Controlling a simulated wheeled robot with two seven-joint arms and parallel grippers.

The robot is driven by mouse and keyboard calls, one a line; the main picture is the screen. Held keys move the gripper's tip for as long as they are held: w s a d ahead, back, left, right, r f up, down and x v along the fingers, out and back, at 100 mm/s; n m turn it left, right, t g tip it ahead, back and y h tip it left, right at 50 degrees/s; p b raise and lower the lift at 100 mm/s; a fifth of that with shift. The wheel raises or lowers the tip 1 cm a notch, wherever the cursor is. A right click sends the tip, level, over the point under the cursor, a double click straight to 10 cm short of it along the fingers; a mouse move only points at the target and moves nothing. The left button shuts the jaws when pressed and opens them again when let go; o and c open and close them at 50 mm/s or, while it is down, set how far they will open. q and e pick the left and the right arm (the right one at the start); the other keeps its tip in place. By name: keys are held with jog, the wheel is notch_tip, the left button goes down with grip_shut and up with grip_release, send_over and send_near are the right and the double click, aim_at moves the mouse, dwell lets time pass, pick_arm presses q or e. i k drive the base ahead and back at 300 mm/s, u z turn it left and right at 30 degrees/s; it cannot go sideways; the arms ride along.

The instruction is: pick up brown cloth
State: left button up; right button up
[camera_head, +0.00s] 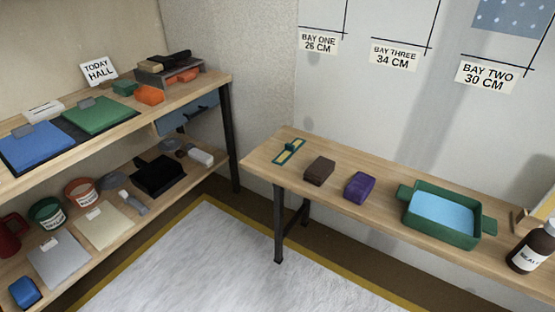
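The brown cloth (319,171) is a small folded block lying on the wooden table (268,160) along the wall. It lies left of a purple cloth (360,187), with a narrow gap between them. Neither of my grippers shows in the head view.
On the table, a green and yellow flat tool (289,151) lies left of the brown cloth. A green tray (415,212) with blue liquid and a dark bottle (532,247) stand to the right. A loaded two-level shelf (205,88) is at left. The floor between has free room.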

aim_at(319, 171)
jog(key=u, duration=0.2)
jog(key=i, duration=0.75)
jog(key=z, duration=0.85)
jog(key=i, duration=0.35)
jog(key=z, duration=0.35)
